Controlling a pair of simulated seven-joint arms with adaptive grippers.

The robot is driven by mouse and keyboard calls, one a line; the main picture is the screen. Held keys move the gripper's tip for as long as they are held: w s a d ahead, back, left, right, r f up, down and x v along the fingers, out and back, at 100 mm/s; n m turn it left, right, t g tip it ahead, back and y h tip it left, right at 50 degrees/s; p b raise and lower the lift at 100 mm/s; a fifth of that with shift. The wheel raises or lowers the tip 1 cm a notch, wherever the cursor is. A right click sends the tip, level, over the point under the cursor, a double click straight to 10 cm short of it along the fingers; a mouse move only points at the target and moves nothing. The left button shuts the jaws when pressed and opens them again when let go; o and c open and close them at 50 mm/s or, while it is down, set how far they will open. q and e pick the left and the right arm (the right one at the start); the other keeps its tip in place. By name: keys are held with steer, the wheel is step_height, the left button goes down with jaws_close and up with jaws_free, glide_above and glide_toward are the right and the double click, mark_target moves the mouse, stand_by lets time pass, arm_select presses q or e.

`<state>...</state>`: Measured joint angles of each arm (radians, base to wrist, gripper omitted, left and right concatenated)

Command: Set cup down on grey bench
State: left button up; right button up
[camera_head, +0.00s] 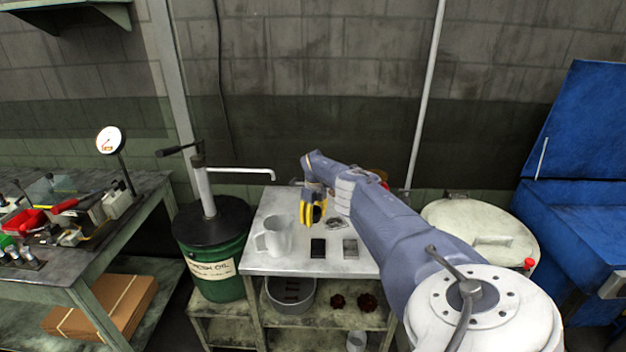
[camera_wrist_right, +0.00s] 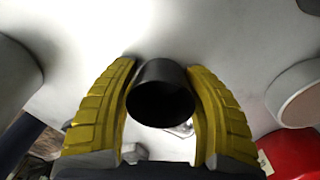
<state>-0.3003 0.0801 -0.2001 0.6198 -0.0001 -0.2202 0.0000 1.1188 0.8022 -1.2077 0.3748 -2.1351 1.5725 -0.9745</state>
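My right gripper (camera_head: 313,214) has yellow fingers and points down over the grey bench (camera_head: 290,264). In the right wrist view, the fingers (camera_wrist_right: 163,105) sit against both sides of a black cup (camera_wrist_right: 161,94), whose dark round opening faces the camera. In the head view, only a small dark part of the cup (camera_head: 317,213) shows between the fingers. I cannot tell whether its base touches the bench top. My left gripper is not in view.
A white mug (camera_head: 275,238) stands on the bench left of the gripper. A black flat block (camera_head: 318,248) and a grey flat block (camera_head: 350,248) lie near the front. A green oil drum (camera_head: 216,268) stands left, a pale round-lidded drum (camera_head: 470,219) right.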

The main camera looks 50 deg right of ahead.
steer(key=o, duration=0.3)
steer(key=shift+a+f, duration=0.1)
steer(key=shift+f, duration=0.1)
steer(key=shift+o, duration=0.2)
steer(key=shift+r, duration=0.15)
steer(key=shift+d+r, duration=0.2)
steer(key=shift+r, duration=0.3)
step_height(320, 180, up, 12)
steer(key=shift+d+f, duration=0.15)
steer(key=shift+f, duration=0.05)
